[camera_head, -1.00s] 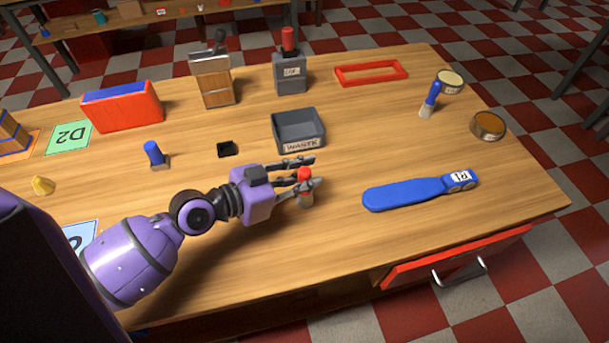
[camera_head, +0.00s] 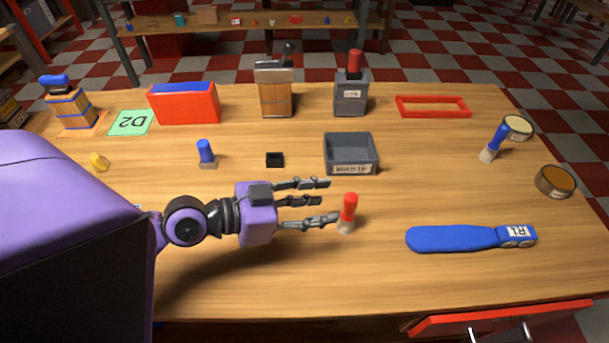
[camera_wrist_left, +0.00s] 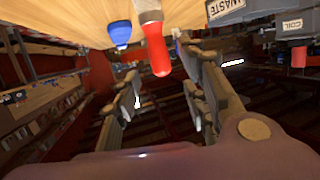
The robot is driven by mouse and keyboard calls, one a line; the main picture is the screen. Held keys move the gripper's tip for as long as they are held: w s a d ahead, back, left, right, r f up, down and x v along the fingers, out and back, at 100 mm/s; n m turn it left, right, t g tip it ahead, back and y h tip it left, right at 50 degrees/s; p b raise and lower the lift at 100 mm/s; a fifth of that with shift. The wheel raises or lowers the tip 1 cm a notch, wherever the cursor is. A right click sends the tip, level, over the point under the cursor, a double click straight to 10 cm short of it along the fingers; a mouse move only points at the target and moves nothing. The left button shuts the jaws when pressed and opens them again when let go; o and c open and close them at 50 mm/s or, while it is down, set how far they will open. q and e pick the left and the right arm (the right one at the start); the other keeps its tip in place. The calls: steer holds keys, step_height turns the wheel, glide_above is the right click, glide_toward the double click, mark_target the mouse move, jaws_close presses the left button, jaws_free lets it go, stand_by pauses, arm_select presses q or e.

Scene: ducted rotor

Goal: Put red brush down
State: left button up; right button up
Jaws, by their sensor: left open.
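The red brush (camera_head: 348,212) stands upright on the wooden table, its red handle up and its pale bristle end down. My left gripper (camera_head: 318,202) is open, its fingers pointing right, just left of the brush. The lowest finger ends close to the brush; I cannot tell if it touches. In the left wrist view the red brush handle (camera_wrist_left: 156,50) shows beyond the spread fingers (camera_wrist_left: 165,88), with nothing held between them. My right gripper is not in view.
The grey waste bin (camera_head: 351,153) stands behind the brush. The blue paddle-shaped part (camera_head: 455,238) lies to the right. A blue brush (camera_head: 206,152) and a small black box (camera_head: 275,159) are behind the gripper. Table around the brush's front is clear.

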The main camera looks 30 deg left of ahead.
arm_select(q)
steer(key=b+v, duration=0.3)
steer(key=v, duration=0.1)
steer(key=shift+s+a+b, duration=0.15)
steer(key=shift+s+b, duration=0.15)
